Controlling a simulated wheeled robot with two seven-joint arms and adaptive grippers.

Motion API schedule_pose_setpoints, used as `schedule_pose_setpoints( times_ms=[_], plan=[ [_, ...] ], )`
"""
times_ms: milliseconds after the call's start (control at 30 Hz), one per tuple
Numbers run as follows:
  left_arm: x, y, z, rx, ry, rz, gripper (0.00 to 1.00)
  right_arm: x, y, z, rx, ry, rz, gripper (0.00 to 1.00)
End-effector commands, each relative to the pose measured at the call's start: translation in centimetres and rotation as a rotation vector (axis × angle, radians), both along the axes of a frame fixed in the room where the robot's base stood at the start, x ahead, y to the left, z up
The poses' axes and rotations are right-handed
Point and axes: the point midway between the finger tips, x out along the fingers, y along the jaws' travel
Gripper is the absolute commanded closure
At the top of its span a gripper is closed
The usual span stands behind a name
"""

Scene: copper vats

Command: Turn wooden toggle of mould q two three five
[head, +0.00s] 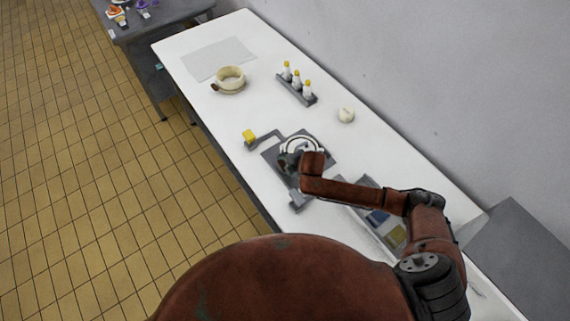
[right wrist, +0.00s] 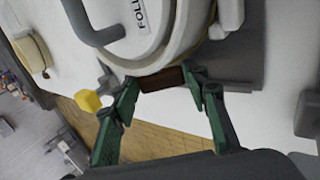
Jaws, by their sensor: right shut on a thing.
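The mould (head: 290,143) is a round, pale ring-rimmed piece on a dark grey base plate, partly hidden behind my right arm in the head view. In the right wrist view the mould's rim (right wrist: 170,52) is close, with a grey handle and a label of which "FOLL" can be read. The dark brown wooden toggle (right wrist: 160,79) sits at the rim's edge. My right gripper (right wrist: 164,85) has its green fingers on both sides of the toggle and is shut on it. The number on the mould cannot be read. My left gripper is not in view.
A yellow knob (head: 249,135) on a grey arm stands left of the mould. A compartment tray (head: 394,237) lies under my right arm.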

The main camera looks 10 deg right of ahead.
Motion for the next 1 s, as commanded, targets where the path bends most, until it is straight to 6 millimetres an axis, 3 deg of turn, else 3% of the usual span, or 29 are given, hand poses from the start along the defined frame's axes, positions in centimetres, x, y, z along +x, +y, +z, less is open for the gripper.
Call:
schedule_pose_setpoints(
  times_ms=[367,400,600,1000],
  plan=[
    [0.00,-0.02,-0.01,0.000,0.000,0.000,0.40,-0.05,-0.18,-0.13,0.000,-0.001,-0.004,0.83],
    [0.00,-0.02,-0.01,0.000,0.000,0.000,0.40,-0.05,-0.18,-0.14,0.000,-0.001,-0.004,0.56],
    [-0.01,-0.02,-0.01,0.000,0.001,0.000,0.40,-0.02,-0.09,-0.10,0.000,-0.002,-0.002,0.43],
    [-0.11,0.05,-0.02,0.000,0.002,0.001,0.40,-0.31,-0.17,0.45,0.002,-0.003,-0.001,0.41]
  ],
)
